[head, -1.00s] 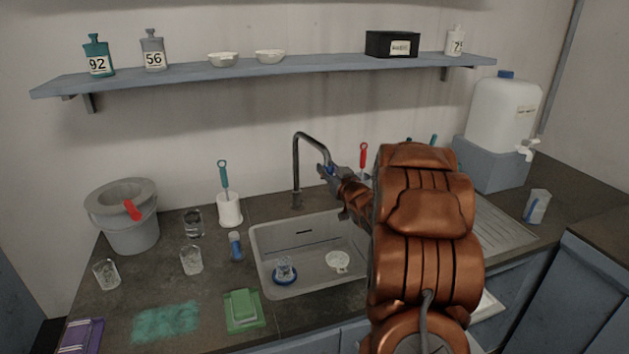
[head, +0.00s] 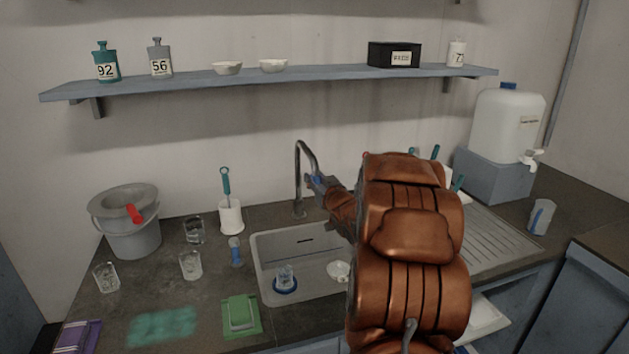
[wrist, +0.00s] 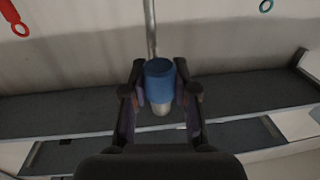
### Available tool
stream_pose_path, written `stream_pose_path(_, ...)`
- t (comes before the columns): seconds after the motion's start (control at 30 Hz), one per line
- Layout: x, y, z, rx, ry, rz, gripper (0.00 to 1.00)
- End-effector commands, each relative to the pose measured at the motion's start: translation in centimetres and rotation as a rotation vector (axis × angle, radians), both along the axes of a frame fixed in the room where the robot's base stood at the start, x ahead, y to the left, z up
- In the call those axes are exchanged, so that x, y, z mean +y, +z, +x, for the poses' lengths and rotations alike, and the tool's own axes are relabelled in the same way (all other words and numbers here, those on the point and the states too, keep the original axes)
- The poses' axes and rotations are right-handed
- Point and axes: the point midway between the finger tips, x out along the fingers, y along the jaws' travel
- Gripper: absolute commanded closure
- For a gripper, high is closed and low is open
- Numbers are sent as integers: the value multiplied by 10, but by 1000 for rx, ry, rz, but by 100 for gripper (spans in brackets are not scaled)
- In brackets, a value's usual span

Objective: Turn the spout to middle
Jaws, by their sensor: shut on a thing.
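The spout (head: 298,170) is a dark metal gooseneck that rises behind the sink (head: 262,262) and curves over to the right. Its outlet end has a blue collar (wrist: 160,80), seen large between the fingers in the wrist view. My gripper (wrist: 160,98) is shut on this blue collar, one finger on each side. In the head view my gripper (head: 318,184) is at the spout's end, above the back part of the sink. My arm hides the sink's right side.
In the sink are a glass on a blue ring (head: 285,282) and a white drain piece (head: 339,271). A brush in a white holder (head: 231,216) stands left of the spout. A shelf (head: 270,80) runs above. A water canister (head: 507,125) stands at right.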

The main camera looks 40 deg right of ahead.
Motion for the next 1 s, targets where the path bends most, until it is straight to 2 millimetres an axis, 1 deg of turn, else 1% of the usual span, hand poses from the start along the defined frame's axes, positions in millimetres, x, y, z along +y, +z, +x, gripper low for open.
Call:
stream_pose_path(0.03, 0, 2, 0, -4, 1, -1, 69)
stream_pose_path(0.27, 0, 1, 0, -2, 0, -1, 45)
stream_pose_path(0.53, 0, 1, 0, -1, 0, 0, 45)
stream_pose_path(0.67, 1, 0, -5, 0, 0, 0, 45)
stream_pose_path(0.87, 8, -1, -27, 3, -3, 2, 45)
stream_pose_path(1.0, 16, 1, -51, -1, -3, 1, 45)
